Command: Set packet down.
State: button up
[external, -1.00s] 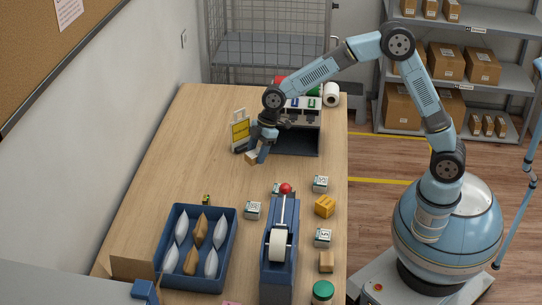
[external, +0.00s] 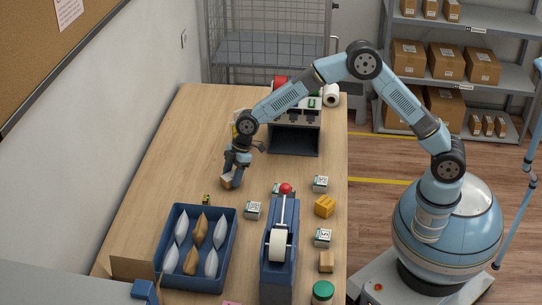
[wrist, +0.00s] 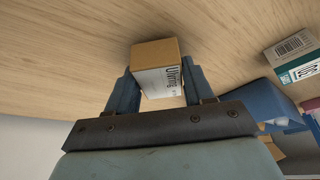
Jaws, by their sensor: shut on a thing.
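The packet is a small brown box (external: 227,183) with a white printed label. My gripper (external: 232,175) is shut on it, over the bare wooden counter behind the blue tray. In the wrist view the packet (wrist: 156,52) sits between the two blue fingers, with its label facing the camera and wood beyond it. I cannot tell whether its underside touches the counter.
A blue tray (external: 236,222) of white and brown pouches stands in front. A tape dispenser (external: 280,245) with a red knob is to its right, with several small boxes around. A grey open-fronted unit (external: 294,138) stands behind. The counter's middle is clear.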

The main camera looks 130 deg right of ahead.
jog(key=shift+f, duration=0.55)
jog(key=shift+f, duration=0.2)
